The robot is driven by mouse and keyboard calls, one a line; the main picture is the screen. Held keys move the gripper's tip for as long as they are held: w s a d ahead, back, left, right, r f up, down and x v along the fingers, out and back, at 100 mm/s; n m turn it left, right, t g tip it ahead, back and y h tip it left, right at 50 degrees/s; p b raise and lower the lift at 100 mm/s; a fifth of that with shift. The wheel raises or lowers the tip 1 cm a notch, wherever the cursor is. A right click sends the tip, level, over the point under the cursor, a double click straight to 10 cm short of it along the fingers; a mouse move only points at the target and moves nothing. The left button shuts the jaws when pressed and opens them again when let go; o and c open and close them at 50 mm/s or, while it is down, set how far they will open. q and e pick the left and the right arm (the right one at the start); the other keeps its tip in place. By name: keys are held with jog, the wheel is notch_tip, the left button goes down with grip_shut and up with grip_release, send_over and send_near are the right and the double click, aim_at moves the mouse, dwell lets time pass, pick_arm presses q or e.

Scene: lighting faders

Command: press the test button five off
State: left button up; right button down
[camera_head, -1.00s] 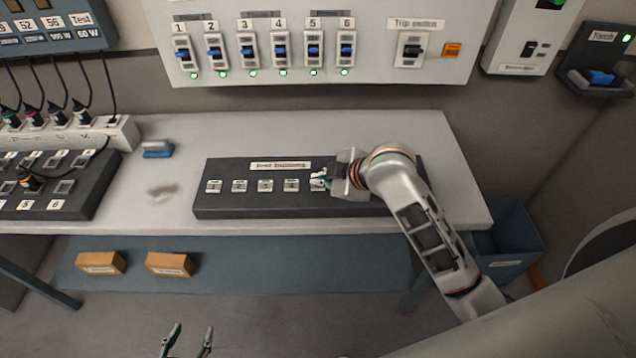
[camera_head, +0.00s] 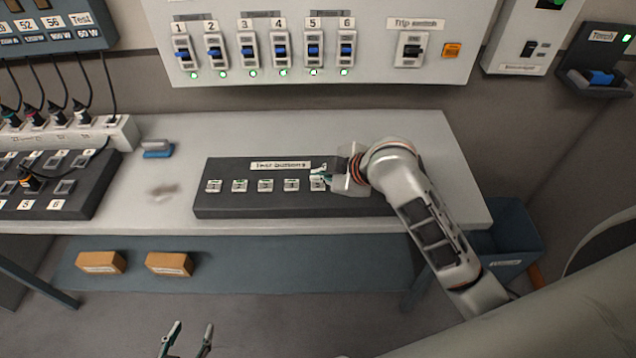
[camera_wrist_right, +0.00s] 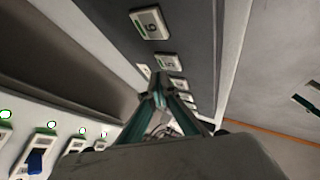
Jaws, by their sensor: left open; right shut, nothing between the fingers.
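The dark test-button box (camera_head: 228,203) lies on the table with a row of pale numbered buttons. Button five (camera_head: 317,186) is partly covered by my right gripper (camera_head: 320,174) in the head view. In the right wrist view, the plate marked 5 (camera_wrist_right: 171,62) shows beside the fingertips of my right gripper (camera_wrist_right: 159,80), and the plate marked 6 (camera_wrist_right: 150,23) is further up. The right fingers are shut and empty. I cannot tell whether they touch button five. My left gripper (camera_head: 188,338) is open and empty at the bottom, in front of the table.
A wall panel (camera_head: 380,75) carries several numbered blue switches with lit green lamps, and a trip switch (camera_head: 412,50). A blue-grey block (camera_head: 158,149) lies left of the button box. Another dark box with sockets (camera_head: 80,200) is at the left. A blue bin (camera_head: 515,235) stands right of the table.

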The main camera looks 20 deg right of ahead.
aim_at(320, 186)
jog(key=shift+r, duration=2.5)
pick_arm(q)
jog(key=shift+f, duration=0.1)
